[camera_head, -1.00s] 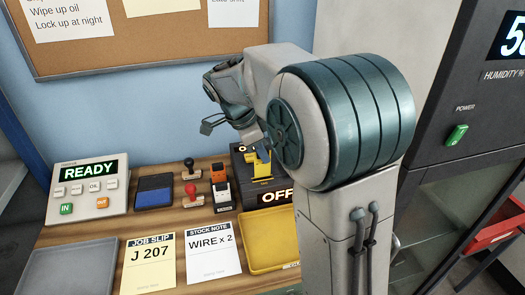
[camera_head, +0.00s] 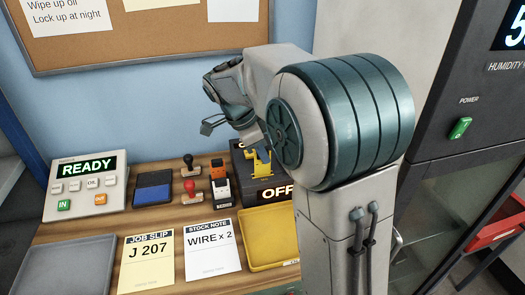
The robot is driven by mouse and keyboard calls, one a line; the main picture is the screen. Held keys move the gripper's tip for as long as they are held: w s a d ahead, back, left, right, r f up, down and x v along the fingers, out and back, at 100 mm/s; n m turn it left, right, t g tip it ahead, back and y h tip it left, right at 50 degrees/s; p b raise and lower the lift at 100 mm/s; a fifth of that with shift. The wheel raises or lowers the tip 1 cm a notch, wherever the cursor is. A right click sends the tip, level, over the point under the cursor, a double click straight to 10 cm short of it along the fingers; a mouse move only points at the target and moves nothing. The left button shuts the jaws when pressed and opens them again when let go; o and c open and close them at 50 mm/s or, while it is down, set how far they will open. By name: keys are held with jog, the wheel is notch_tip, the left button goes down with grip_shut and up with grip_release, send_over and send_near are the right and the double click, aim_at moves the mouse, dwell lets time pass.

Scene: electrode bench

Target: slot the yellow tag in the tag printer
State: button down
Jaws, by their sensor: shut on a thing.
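My arm hides the printer's right side.
A control panel reading "READY" (camera_head: 86,166), a blue ink pad (camera_head: 153,190), stamps (camera_head: 191,190) and a small orange-and-black block (camera_head: 220,187) stand left of the printer. A yellow tray (camera_head: 270,238), two paper slips and a grey tray (camera_head: 68,265) lie in front.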

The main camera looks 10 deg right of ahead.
jog(key=shift+f+b, duration=0.8)
jog(key=shift+f, duration=0.25)
jog(key=c, duration=1.3)
grip_release()
jog(key=shift+c, duration=0.2)
jog(key=shift+r, duration=0.15)
jog(key=v, duration=1.3)
jog(key=shift+a+r, duration=0.25)
jog(key=s+d+f+n+t+y, duration=0.1)
jog(key=s+d+f+n+y, duration=0.1)
jog(key=s+f+n, duration=0.5)
jog(key=s+d+f+n+t+y, duration=0.1)
jog(key=s+d+f+n+y, duration=0.1)
jog(key=s+f+n, duration=0.6)
jog(key=s+d+n, duration=0.1)
jog(key=s+n, duration=0.1)
jog(key=s, duration=0.3)
jog(key=shift+s+d+n+t+p, duration=0.3)
jog(key=shift+d+n+t+p, duration=0.05)
jog(key=shift+n+t, duration=0.05)
